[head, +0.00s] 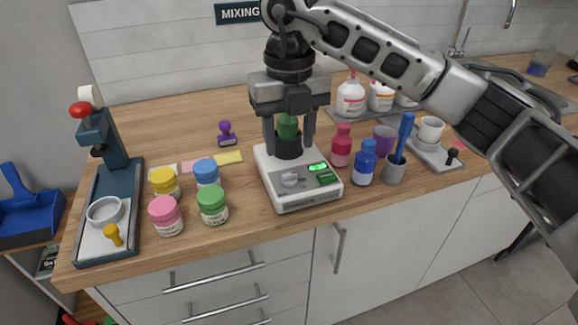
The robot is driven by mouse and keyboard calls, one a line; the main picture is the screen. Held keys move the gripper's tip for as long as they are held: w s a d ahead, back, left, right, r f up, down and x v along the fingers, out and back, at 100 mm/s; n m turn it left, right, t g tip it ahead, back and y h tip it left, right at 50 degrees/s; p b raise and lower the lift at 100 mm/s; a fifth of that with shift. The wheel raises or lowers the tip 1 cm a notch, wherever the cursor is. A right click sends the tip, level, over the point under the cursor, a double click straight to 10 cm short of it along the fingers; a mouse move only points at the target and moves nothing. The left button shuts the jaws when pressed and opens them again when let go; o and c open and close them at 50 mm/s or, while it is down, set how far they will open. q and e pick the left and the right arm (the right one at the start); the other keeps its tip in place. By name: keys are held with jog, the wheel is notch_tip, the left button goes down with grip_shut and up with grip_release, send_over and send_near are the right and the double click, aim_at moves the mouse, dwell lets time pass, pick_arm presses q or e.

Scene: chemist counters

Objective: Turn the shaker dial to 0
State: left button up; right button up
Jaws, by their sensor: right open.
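The shaker (299,199) is a white box on the counter, left of a red bottle. Its front panel has a light grey dial (290,180), a lit green display (318,168) and a dark green button (327,178). The dial's exact setting is too small to read. A green-capped vessel (288,127) sits in the dark holder on top of the shaker. My right gripper (291,143) points down over the shaker, with its open fingers on either side of the vessel and holder. I cannot tell whether they touch. My left gripper is not in view.
Jars with pink (165,215), yellow, blue and green (212,204) lids stand left of the shaker. Red (341,146) and blue (365,163) bottles and a grey cup (394,169) with a blue tool stand close on the right. The counter's front edge is near the shaker.

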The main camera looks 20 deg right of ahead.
aim_at(289, 174)
notch_tip(289, 174, down, 7)
jog(key=shift+r, duration=0.1)
dwell(0.3)
jog(key=c, duration=1)
